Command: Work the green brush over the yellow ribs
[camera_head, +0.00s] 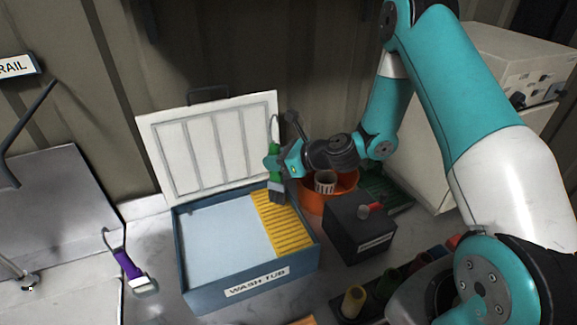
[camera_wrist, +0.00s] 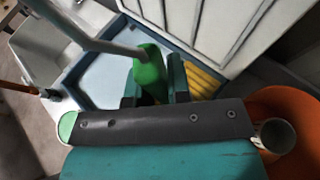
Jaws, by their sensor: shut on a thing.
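The green brush (camera_head: 275,172) is upright in my gripper (camera_head: 277,165), with its grey bristles pointing down over the back of the yellow ribs (camera_head: 284,232). In the wrist view its green handle (camera_wrist: 149,72) stands between the jaws of my gripper (camera_wrist: 155,90). The ribs are a slatted yellow panel along the right side of the blue wash tub (camera_head: 251,290), and part of them shows in the wrist view (camera_wrist: 203,79). I cannot tell whether the bristles touch the ribs. The tub's white lid (camera_head: 212,148) stands open at the back.
An orange bowl (camera_head: 312,201) with a grey cup (camera_head: 325,181) stands right of the tub. A dark box (camera_head: 360,228) with a red-tipped knob is in front of it. A purple brush (camera_head: 128,264) lies left of the tub. Several coloured cylinders sit in a rack at the front right.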

